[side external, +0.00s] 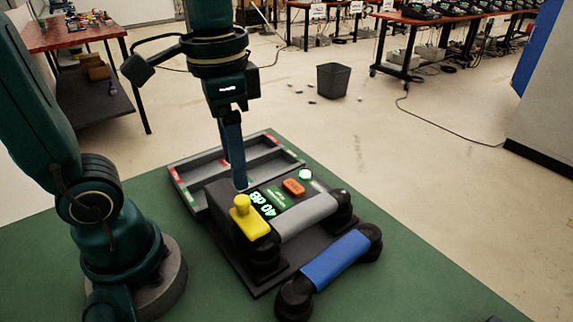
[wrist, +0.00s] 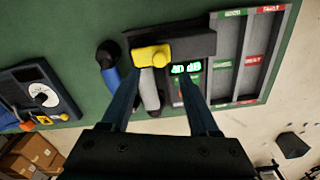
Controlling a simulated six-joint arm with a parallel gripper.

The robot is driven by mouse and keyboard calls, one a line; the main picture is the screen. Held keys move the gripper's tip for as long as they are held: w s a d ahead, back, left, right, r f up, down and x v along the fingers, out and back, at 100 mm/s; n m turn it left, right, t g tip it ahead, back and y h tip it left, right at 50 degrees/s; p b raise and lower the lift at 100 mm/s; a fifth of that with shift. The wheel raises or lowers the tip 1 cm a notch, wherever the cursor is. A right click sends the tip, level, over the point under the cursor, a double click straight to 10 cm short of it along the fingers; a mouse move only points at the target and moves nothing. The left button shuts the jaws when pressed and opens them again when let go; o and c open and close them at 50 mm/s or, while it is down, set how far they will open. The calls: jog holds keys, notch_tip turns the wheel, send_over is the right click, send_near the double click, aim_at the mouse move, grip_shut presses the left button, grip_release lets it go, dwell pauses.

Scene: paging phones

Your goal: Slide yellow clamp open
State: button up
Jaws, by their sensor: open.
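The yellow clamp (side external: 250,220), a block with an upright knob, sits at the near left corner of a dark phone unit (side external: 277,268). It also shows in the wrist view (wrist: 151,56), just beyond and between my fingertips. My gripper (side external: 239,184) points down, with its tips just behind the clamp in the side view. It is open and empty, its two fingers apart in the wrist view (wrist: 158,76). I see no contact with the clamp. A grey handset (side external: 306,217) lies on the unit beside the clamp.
A blue handset (side external: 335,261) lies in front of the unit. A grey compartment tray (side external: 178,178) with red and green labels is behind it. An orange button (side external: 294,187) and lit green button (side external: 305,175) are on the unit. Another device (wrist: 40,95) shows at left in the wrist view.

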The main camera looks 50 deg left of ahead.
aim_at(242, 200)
jog(key=shift+w+f, duration=0.15)
jog(key=shift+f, duration=2.7)
grip_shut()
jog(key=shift+d, duration=0.1)
